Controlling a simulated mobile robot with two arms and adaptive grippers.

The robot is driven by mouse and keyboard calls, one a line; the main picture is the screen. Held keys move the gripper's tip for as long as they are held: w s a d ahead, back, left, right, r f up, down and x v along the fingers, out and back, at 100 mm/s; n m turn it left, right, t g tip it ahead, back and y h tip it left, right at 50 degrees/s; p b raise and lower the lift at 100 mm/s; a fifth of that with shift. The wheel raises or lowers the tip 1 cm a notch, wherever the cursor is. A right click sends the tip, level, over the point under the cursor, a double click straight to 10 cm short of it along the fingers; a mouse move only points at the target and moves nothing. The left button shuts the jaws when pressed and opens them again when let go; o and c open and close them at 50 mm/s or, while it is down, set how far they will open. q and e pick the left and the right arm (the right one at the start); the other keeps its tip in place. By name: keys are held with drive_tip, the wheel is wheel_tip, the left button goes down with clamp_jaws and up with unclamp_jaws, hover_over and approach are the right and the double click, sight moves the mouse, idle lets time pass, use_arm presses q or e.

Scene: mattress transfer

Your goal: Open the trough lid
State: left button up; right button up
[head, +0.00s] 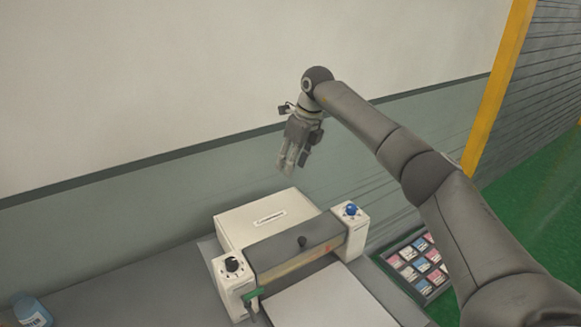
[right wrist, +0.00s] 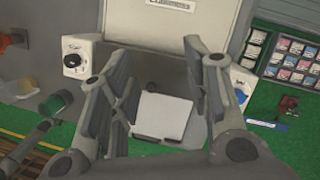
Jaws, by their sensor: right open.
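A white machine (head: 262,217) stands on the grey bench against the wall. Along its front, a dark grey panel with a small black knob (head: 302,241) spans two white end blocks; it looks like the trough lid and appears closed. The left block has a black dial (head: 232,264), the right one a blue knob (head: 351,209). My right gripper (head: 294,163) is open and empty, fingers down, above and behind the machine in the head view. In the right wrist view its spread fingers (right wrist: 163,100) hang over the machine and partly hide the panel area. My left gripper is out of view.
A white flat plate (head: 325,298) extends in front of the machine. A tray of pink, blue and white packets (head: 419,262) lies to its right. A blue bottle (head: 32,311) stands at far left. A green handle (head: 254,294) sticks out at the left block.

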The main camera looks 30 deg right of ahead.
drive_tip(key=v, duration=0.9)
drive_tip(key=shift+r, duration=0.35)
drive_tip(key=shift+s+d, duration=0.1)
